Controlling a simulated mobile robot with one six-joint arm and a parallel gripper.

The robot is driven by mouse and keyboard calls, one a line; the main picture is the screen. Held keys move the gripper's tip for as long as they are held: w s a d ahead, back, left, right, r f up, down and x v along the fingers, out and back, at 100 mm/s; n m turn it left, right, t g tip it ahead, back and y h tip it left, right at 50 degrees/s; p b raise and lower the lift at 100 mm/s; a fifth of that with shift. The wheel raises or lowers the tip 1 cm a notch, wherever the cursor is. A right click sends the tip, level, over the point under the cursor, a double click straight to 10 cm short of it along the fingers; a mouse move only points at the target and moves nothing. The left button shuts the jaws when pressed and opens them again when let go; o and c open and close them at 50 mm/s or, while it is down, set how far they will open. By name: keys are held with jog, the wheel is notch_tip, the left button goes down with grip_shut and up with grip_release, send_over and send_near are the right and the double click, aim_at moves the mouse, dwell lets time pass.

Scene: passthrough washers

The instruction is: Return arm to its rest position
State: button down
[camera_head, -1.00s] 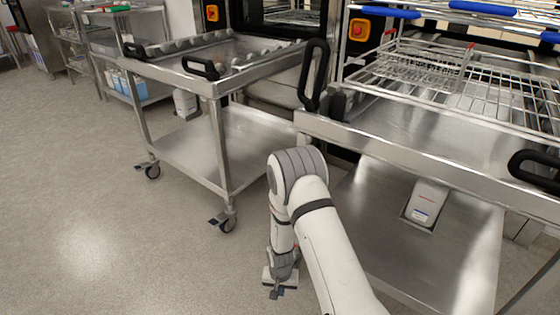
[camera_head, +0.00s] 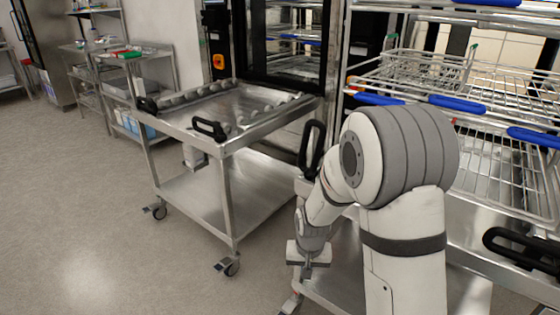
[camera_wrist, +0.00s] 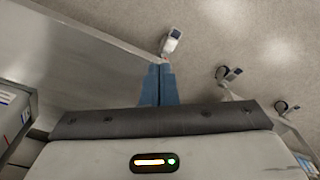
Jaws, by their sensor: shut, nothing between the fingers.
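My white arm with grey joint bands stands large on the right of the head view, its bent joint raised in front of the right cart. My gripper (camera_head: 306,272) hangs low beside the left front corner of that cart, pointing down. In the wrist view its two bluish fingers (camera_wrist: 160,70) lie together, with nothing held. A caster (camera_wrist: 171,42) of a cart shows on the floor just beyond the fingertips. My arm hides part of the right cart (camera_head: 468,222).
A steel cart (camera_head: 236,140) with a roller top and black handles stands left of my arm. Wire racks (camera_head: 490,140) with blue bars are above the right cart. Shelving (camera_head: 120,85) stands at the back left. The floor (camera_head: 75,215) at left is clear.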

jog(key=s+d+r+p, duration=0.2)
jog(key=s+r+p, duration=0.4)
jog(key=r, duration=0.7)
jog(key=s+d+r+t+p, duration=0.1)
jog(key=s+d+r+p, duration=0.2)
jog(key=r, duration=1)
jog(key=s+d+r+p, duration=0.3)
jog(key=s+r+p, duration=0.6)
jog(key=r, duration=0.4)
jog(key=shift+s+n+t, duration=0.3)
jog(key=shift+s+n, duration=0.1)
jog(key=shift+s, duration=0.1)
